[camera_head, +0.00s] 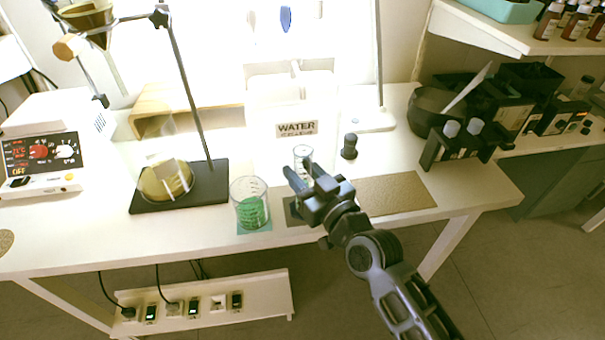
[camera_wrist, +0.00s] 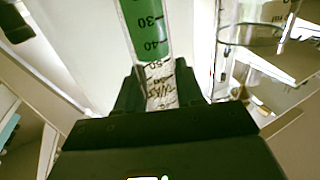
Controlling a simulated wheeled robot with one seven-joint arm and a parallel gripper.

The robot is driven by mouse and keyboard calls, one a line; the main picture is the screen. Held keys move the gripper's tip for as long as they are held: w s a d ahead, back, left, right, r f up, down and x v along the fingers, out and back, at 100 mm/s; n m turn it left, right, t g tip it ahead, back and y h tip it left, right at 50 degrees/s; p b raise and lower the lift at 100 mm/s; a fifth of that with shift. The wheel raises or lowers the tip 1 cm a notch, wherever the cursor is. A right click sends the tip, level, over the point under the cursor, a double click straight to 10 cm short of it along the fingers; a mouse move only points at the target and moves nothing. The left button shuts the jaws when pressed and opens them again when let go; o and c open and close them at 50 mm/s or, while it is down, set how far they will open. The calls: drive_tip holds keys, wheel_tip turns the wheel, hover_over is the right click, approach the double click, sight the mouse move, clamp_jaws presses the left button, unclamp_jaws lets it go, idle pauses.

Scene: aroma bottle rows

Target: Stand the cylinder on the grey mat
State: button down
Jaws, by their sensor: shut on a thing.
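The cylinder (camera_wrist: 148,30) is clear, with black marks and green liquid in its part farther from my gripper. In the wrist view it runs from the top edge down between the jaws. My gripper (camera_wrist: 160,88) is shut on its clear end. The grey mat (camera_head: 292,212) is partly hidden behind my gripper, at the bench's front edge.
A beaker of green liquid (camera_head: 251,208) stands on a teal mat just left of the grey mat. A stand with a dark base (camera_head: 200,199) and flask is farther left. Behind are a WATER container (camera_head: 296,128) and a small dark object (camera_head: 349,147). A tan mat (camera_head: 398,194) lies bare at right.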

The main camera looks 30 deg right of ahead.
drive_tip(key=shift+f, duration=0.1)
drive_tip(key=c, duration=0.7)
unclamp_jaws()
drive_tip(key=shift+s, duration=0.15)
drive_tip(key=shift+s+d+r+b, duration=0.15)
drive_tip(key=shift+s+b, duration=0.1)
drive_tip(key=shift+s, duration=1.7)
drive_tip(key=shift+s+d+b, duration=0.2)
drive_tip(key=shift+s, duration=1.75)
drive_tip(key=shift+s+d+r+b, duration=0.15)
drive_tip(key=shift+s+b, duration=0.1)
drive_tip(key=shift+s, duration=1.7)
drive_tip(key=shift+f, duration=0.15)
